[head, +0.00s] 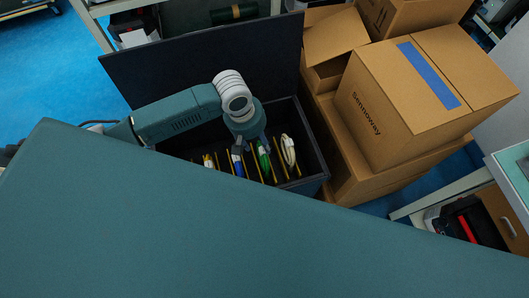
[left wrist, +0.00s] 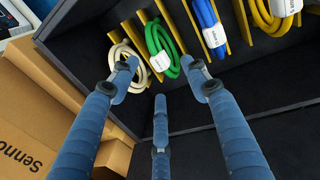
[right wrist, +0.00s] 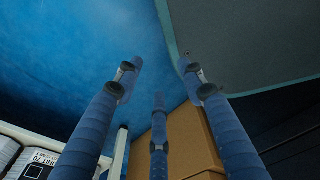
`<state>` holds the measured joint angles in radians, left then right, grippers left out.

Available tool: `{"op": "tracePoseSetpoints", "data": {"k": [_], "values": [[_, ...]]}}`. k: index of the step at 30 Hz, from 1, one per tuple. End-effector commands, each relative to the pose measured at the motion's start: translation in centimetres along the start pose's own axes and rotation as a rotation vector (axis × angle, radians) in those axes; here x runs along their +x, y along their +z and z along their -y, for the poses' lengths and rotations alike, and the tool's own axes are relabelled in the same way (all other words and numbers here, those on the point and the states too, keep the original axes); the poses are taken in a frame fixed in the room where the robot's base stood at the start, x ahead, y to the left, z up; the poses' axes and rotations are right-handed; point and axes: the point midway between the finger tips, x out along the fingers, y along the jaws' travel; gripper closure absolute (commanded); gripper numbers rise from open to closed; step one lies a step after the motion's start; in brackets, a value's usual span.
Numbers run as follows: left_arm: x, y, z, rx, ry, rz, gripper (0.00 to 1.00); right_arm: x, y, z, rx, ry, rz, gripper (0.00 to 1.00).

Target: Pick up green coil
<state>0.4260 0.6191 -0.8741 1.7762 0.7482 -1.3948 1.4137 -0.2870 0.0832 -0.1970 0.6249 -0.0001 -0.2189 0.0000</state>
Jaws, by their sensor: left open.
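The green coil (head: 264,160) with a white label stands in a slot of a dark open bin, between a blue coil (head: 238,165) and a cream coil (head: 288,150). The green coil also shows in the left wrist view (left wrist: 157,40). My left gripper (left wrist: 158,76) is open and empty, its fingers spread around the label end of the green coil in that view; contact cannot be told. In the head view my left wrist hangs over the bin and partly hides the slots. My right gripper (right wrist: 158,75) is open and empty, away from the bin.
The bin (head: 318,182) has yellow dividers, a yellow coil (head: 208,161) and a raised dark lid (head: 200,55). Cardboard boxes (head: 420,95) stand close on its right. A shelf (head: 430,208) stands at the right.

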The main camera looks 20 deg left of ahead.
Motion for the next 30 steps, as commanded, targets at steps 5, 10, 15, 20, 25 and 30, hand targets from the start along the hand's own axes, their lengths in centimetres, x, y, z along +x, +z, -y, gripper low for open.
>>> {"op": "tracePoseSetpoints", "data": {"k": [5, 10, 15, 20, 25, 30], "values": [[2.8, 0.0, -0.1, 0.001, 0.001, 0.000, 0.53, 0.2, 2.6, 0.5, -0.001, -0.006, 0.036, 0.60], [3.9, -0.1, -0.2, 0.002, 0.002, -0.001, 0.53, 0.3, 3.1, 0.6, -0.003, -0.007, 0.042, 0.60], [6.3, -0.4, -0.7, 0.004, 0.002, -0.001, 0.53, 0.6, 1.7, 0.6, -0.003, -0.007, 0.022, 0.60], [8.3, -0.4, -0.6, 0.004, 0.002, -0.001, 0.53, 0.8, 0.8, 0.8, -0.001, -0.009, 0.007, 0.60], [8.8, -0.4, -0.7, 0.004, 0.004, -0.002, 0.53, 0.8, 0.7, 0.9, -0.001, -0.010, 0.007, 0.60], [8.7, -0.4, -0.7, 0.005, 0.004, -0.002, 0.61, 0.8, 1.0, 0.9, -0.001, -0.010, 0.011, 0.60]]}}
